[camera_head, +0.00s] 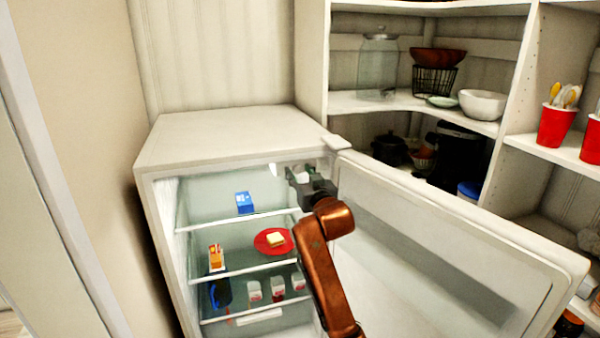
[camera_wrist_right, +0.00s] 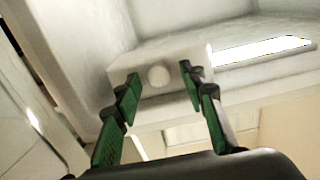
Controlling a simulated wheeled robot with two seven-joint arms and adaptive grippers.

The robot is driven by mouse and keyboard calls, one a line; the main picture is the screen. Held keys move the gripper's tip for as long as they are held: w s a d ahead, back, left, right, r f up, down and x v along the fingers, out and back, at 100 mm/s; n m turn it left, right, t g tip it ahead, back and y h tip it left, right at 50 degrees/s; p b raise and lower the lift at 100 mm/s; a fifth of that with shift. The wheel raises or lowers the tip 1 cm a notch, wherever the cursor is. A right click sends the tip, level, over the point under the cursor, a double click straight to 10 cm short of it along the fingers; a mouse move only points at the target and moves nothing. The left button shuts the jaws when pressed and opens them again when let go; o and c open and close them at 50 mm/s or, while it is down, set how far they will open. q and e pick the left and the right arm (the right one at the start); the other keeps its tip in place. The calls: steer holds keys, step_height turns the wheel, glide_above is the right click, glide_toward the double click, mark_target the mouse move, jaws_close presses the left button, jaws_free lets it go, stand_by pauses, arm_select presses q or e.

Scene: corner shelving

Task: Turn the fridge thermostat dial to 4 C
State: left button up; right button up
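The fridge (camera_head: 240,137) stands with its door (camera_head: 440,245) swung open to the right. The thermostat dial (camera_wrist_right: 159,76) is a small round white knob on a pale housing (camera_wrist_right: 124,64) inside the fridge, seen in the right wrist view. My right gripper (camera_head: 298,174) reaches into the upper right of the fridge opening. In the right wrist view its green fingers (camera_wrist_right: 158,84) are open, one on each side of the dial, with gaps between. I cannot make out any numbers on the dial. My left gripper is not in view.
Fridge shelves hold a blue box (camera_head: 244,202), a red plate (camera_head: 272,241) with a yellow item, an orange carton (camera_head: 216,257) and several small containers. Corner shelving (camera_head: 400,102) with a jar, bowls and red cups stands behind the open door. A bright lamp panel (camera_wrist_right: 262,51) lies beside the housing.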

jaws_close()
steer(key=m, duration=0.5)
steer(key=shift+m, duration=0.4)
steer(key=shift+o, duration=0.2)
jaws_free()
steer(key=shift+d, duration=0.1)
steer(key=v, duration=1.2)
